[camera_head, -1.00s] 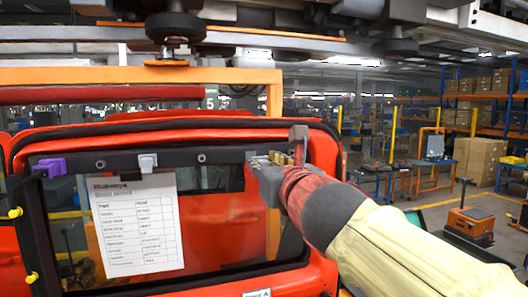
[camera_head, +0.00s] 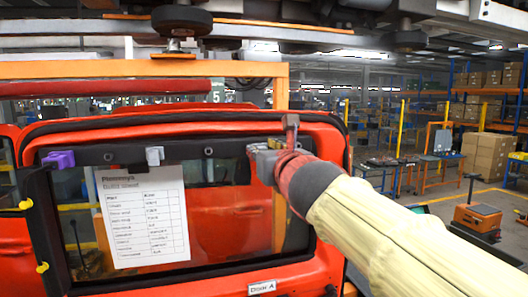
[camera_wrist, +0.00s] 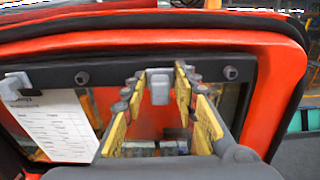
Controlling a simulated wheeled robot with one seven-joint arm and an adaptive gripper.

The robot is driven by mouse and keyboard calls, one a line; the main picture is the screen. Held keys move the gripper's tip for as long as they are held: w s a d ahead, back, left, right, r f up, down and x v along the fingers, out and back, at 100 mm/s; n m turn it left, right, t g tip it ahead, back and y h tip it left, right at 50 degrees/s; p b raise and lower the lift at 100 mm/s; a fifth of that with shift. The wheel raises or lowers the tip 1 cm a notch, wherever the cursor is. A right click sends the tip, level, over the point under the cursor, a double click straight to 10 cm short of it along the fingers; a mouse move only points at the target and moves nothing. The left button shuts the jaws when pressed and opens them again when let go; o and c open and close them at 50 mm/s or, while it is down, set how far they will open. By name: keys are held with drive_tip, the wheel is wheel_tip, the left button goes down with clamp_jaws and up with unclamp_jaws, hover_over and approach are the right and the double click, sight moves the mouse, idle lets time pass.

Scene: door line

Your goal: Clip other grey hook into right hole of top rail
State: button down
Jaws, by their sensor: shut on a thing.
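The dark top rail (camera_head: 120,154) runs along the upper edge of the red door's window. One grey hook (camera_head: 154,156) sits on the rail left of its middle; it also shows at the left edge of the wrist view (camera_wrist: 12,86). My gripper (camera_head: 262,152) is at the rail's right part. In the wrist view, its yellow-padded fingers (camera_wrist: 159,92) are shut on the other grey hook (camera_wrist: 159,84), which stands upright against the rail. The right hole is hidden behind this hook, and I cannot tell whether the hook is seated.
A purple clip (camera_head: 59,160) is on the rail's left end. A white printed sheet (camera_head: 143,215) hangs below the left grey hook. Round bolts (camera_wrist: 230,72) show on the rail beside my fingers. An orange frame (camera_head: 282,88) stands behind the door.

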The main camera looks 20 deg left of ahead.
drive_tip(key=shift+x, duration=0.95)
idle(1.1)
drive_tip(key=shift+r, duration=0.1)
drive_tip(key=c, duration=1.3)
unclamp_jaws()
drive_tip(key=shift+c, duration=0.2)
drive_tip(key=v, duration=2.3)
drive_tip(key=shift+s, duration=0.2)
